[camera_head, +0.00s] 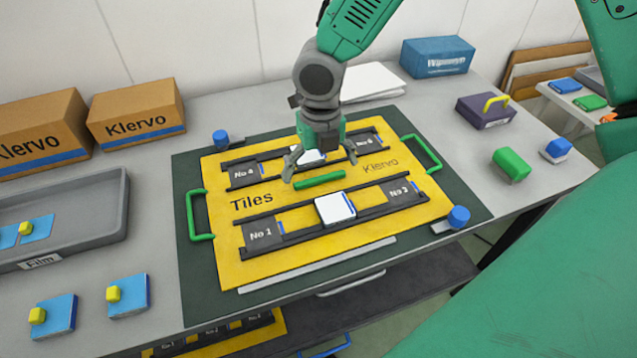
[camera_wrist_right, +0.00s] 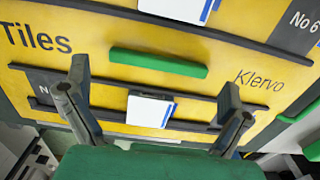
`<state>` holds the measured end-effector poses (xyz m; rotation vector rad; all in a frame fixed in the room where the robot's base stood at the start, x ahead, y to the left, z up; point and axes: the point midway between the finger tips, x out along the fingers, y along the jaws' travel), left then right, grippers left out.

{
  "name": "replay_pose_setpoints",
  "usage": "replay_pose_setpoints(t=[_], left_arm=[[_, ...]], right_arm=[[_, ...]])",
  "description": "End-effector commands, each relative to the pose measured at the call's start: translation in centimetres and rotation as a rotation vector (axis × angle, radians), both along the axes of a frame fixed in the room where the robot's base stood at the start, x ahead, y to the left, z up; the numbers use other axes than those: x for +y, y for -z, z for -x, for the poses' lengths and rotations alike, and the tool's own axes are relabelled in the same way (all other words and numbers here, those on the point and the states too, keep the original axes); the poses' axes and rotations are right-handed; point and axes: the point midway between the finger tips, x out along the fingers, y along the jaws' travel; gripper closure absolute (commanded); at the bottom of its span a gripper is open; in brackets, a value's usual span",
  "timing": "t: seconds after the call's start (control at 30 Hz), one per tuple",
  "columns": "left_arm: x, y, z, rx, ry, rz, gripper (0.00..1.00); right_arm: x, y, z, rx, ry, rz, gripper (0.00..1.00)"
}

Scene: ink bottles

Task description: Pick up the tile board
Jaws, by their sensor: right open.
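The yellow tile board (camera_head: 232,272) lies flat on a dark green mat on the table. It is lettered "Tiles" and "Klervo" and has green side handles (camera_head: 200,215) (camera_head: 424,154), a green middle bar (camera_head: 319,180) and dark rails with two white tiles (camera_head: 335,208). My right gripper (camera_head: 320,168) is open, pointing down over the middle of the board, its fingers spread on either side of the bar. In the right wrist view, the open right gripper (camera_wrist_right: 154,80) is empty, and the green bar (camera_wrist_right: 158,63) shows beyond the fingertips. Contact cannot be told. My left gripper is not in view.
Blue knobs (camera_head: 459,217) (camera_head: 220,138) stand at the mat's corners. A grey film tray (camera_head: 110,218) and blue pieces with yellow knobs (camera_head: 53,316) are left. Cardboard boxes (camera_head: 136,112), a blue box (camera_head: 438,57) and a purple block (camera_head: 486,111) stand behind and right.

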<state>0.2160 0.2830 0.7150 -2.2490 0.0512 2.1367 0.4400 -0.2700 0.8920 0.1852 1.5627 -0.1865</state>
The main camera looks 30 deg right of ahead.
Motion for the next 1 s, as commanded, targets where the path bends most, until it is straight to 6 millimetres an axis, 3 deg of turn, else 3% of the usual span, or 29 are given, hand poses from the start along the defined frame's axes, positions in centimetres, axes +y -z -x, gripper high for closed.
replay_pose_setpoints(t=[0.13,0.37,0.4,0.5,0.53,0.83,1.0], left_arm=[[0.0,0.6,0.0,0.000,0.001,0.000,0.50],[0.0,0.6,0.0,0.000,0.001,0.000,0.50],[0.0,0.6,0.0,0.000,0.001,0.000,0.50],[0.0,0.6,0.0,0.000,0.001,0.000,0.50],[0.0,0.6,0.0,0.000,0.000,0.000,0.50],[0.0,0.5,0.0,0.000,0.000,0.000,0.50],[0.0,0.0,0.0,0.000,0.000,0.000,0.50]], right_arm=[[0.1,2.3,0.0,0.000,-0.003,0.003,0.00],[0.3,2.4,0.0,-0.003,-0.002,0.004,0.00],[0.3,2.3,0.0,-0.003,-0.002,0.004,0.07],[0.3,2.4,0.0,-0.003,-0.002,0.004,0.42],[0.3,2.4,0.0,-0.002,-0.002,0.003,0.45],[0.1,2.1,-0.1,-0.005,-0.002,0.001,0.45],[0.2,0.0,-0.1,-0.007,0.001,0.000,0.45]])
